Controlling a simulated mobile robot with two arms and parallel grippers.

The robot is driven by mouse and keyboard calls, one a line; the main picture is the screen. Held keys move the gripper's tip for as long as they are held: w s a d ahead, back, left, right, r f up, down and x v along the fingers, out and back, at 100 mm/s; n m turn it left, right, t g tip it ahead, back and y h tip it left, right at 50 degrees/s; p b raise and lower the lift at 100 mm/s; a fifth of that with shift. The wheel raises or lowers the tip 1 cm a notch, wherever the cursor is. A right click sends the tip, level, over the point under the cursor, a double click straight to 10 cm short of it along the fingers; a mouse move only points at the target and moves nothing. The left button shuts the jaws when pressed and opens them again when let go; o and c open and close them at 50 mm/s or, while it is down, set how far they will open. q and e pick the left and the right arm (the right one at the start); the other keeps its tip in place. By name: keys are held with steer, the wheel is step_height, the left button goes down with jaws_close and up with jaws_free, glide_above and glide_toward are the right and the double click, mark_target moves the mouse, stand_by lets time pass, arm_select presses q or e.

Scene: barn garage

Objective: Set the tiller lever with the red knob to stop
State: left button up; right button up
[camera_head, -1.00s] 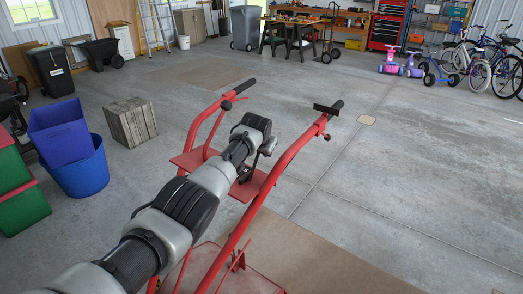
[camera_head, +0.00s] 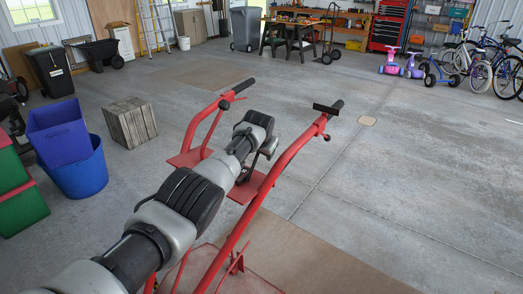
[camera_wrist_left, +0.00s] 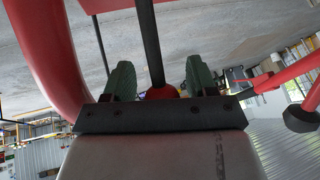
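The red tiller (camera_head: 290,160) stands on the floor with its two handlebars rising toward the back. My left arm reaches over it, and the hand hides the space between the bars in the head view. In the left wrist view, the fingers of my left gripper (camera_wrist_left: 160,76) are apart. A dark lever (camera_wrist_left: 150,40) runs down between them, ending at a red knob (camera_wrist_left: 163,93) near the palm. There seems to be a gap on each side of the lever. The knob is partly hidden by the palm edge. My right gripper is not in view.
A thick red bar (camera_wrist_left: 50,55) is close to the left side of my gripper in the wrist view. A blue bin (camera_head: 78,170) and wooden crate (camera_head: 130,123) stand left of the tiller. The floor to its right is clear.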

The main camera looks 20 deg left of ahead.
arm_select(q)
steer(key=shift+s+r, duration=0.1)
steer(key=shift+r, duration=0.1)
steer(key=shift+p+v, duration=0.85)
steer(key=shift+v, duration=0.3)
steer(key=b+v, duration=0.1)
steer(key=v, duration=0.7)
steer(key=shift+s, duration=0.1)
